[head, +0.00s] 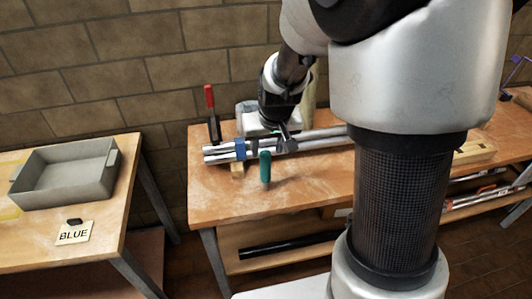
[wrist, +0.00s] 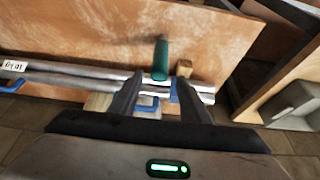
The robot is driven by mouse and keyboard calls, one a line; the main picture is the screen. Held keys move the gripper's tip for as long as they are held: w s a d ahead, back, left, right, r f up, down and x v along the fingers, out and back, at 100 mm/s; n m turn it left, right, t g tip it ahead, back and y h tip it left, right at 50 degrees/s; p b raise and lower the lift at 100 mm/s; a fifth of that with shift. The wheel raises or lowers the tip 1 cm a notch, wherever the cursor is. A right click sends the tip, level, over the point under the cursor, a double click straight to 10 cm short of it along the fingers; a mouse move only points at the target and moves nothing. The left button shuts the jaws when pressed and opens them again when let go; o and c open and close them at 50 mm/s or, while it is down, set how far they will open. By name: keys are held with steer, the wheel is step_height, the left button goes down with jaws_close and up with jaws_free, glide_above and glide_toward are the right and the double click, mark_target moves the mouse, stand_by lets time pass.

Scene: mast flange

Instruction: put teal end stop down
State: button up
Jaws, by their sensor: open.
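A teal cylinder (head: 265,167), the only clearly teal piece I see, stands upright on the workbench in front of the metal rails (head: 310,139). In the wrist view the teal cylinder (wrist: 161,60) shows just beyond the fingertips, close to the rails (wrist: 85,82); I cannot tell whether it touches them. My gripper (head: 286,146) is low over the rails, behind the cylinder. In the wrist view my gripper (wrist: 162,84) is open, with nothing clearly held between its fingers. My arm hides part of the rails in the head view.
A blue piece (head: 240,149) is around the rails near their left end. A red-handled tool (head: 210,101) stands behind them. A small wooden block (head: 237,171) lies in front. A grey tray (head: 64,188) and a BLUE card (head: 75,236) are on the left table. The bench front is clear.

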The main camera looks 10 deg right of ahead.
steer(key=s+r, duration=0.8)
steer(key=s, duration=0.3)
steer(key=s+r+t, duration=0.1)
steer(key=s+r, duration=0.7)
steer(key=s, duration=0.3)
steer(key=shift+d, duration=0.45)
